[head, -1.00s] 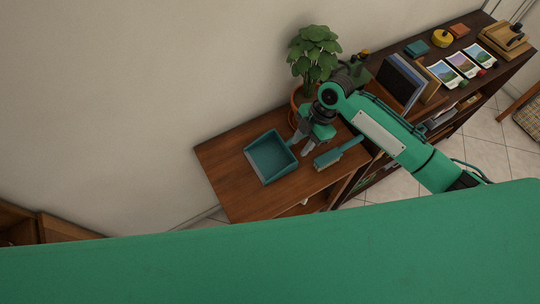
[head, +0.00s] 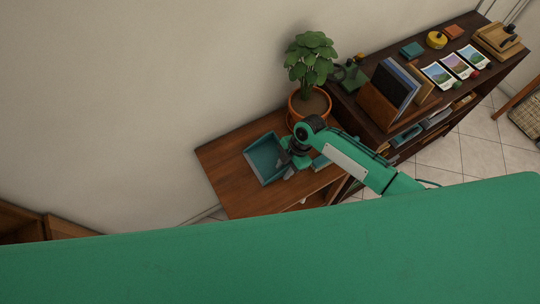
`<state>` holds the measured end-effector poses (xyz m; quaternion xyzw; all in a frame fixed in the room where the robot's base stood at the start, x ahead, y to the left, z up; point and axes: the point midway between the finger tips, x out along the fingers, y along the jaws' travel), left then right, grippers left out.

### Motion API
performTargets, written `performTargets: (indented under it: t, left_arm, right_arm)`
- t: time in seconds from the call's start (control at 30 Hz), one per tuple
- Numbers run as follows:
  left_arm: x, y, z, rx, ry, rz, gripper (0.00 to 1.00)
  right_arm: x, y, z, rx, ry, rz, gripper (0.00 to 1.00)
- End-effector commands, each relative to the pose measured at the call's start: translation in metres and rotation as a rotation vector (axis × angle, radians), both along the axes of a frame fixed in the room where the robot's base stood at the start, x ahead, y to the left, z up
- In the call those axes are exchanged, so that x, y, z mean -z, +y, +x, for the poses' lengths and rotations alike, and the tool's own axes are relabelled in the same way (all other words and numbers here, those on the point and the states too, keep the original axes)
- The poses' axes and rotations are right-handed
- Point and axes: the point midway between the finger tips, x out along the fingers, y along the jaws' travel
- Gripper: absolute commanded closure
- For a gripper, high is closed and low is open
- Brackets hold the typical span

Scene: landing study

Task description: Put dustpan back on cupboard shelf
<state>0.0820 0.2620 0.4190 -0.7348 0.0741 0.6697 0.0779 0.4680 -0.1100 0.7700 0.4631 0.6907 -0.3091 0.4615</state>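The teal dustpan (head: 262,158) lies on the wooden top of the low cupboard (head: 225,175), its open tray facing up. My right gripper (head: 288,172) is over the dustpan's right side, close to its edge. I cannot tell whether the fingers touch it or whether they are open, as the wrist and the small view hide them. The teal brush (head: 320,161) lies to the right, mostly hidden behind my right arm. My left gripper is not in view. The cupboard's shelf inside is barely visible from above.
A potted plant (head: 310,70) stands behind my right arm at the cupboard's back. A dark bookcase (head: 375,120) with books, cards and small items stands to the right. My large green body part fills the bottom. The cupboard top's left part is clear.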

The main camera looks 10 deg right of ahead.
Motion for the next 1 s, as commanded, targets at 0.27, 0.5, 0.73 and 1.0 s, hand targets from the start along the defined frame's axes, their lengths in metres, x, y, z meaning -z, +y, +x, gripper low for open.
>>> performTargets:
  t: [0.27, 0.5, 0.73, 1.0]
  left_arm:
    - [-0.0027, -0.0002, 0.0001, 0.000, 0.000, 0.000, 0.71]
    - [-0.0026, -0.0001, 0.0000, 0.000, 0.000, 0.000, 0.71]
    - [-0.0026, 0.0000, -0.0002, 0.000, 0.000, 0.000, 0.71]
    - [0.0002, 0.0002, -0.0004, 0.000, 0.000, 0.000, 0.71]
  right_arm:
    - [0.0125, 0.0041, -0.0020, 0.000, 0.000, -0.001, 0.67]
    - [0.0121, 0.0040, -0.0020, 0.000, 0.000, -0.001, 0.95]
    - [0.0116, 0.0041, -0.0017, 0.000, -0.001, -0.001, 1.00]
    - [0.0104, 0.0039, -0.0025, -0.001, -0.002, 0.000, 1.00]
